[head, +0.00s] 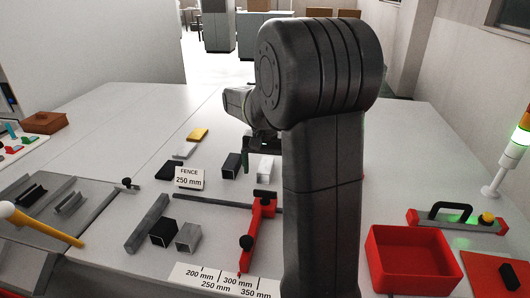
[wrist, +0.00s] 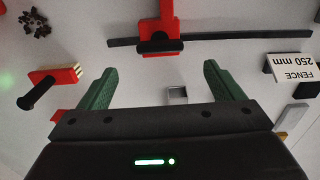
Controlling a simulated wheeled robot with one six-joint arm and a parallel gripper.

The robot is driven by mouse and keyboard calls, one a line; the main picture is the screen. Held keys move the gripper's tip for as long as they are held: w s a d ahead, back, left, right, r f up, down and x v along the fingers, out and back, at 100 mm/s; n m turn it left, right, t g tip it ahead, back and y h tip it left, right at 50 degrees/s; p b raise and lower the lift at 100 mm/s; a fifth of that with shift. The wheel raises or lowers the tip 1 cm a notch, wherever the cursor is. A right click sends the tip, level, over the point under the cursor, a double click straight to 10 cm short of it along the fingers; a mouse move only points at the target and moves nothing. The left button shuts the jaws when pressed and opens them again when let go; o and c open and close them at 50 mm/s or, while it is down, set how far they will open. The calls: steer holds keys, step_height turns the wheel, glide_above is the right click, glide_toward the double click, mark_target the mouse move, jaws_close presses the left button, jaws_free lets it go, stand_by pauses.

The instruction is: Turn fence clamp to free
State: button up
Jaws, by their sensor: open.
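The red fence (head: 258,222) stands on a dark rail (head: 215,203) across the front middle of the table. It has a black knob (head: 246,242) near its front and a black part (head: 265,195) near the rail. I cannot tell which is the clamp, or its turn position. In the wrist view, the red fence (wrist: 166,13) and a black crosspiece (wrist: 160,45) show at the top, beyond my fingertips. My gripper (wrist: 157,72) has two green fingers spread wide, with nothing held. In the head view, my arm hides most of it, behind the fence and above the table.
A sign reading "FENCE 250 mm" (head: 189,178) stands left of the fence. A millimetre scale (head: 220,282) lies in front. Cut tube pieces (head: 188,237) lie nearby.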

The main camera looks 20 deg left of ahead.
mark_target(265, 191)
step_height(265, 191, up, 6)
stand_by(0.6)
step_height(265, 191, down, 14)
steer(key=shift+r+p, duration=0.15)
steer(key=shift+p, duration=0.2)
stand_by(0.5)
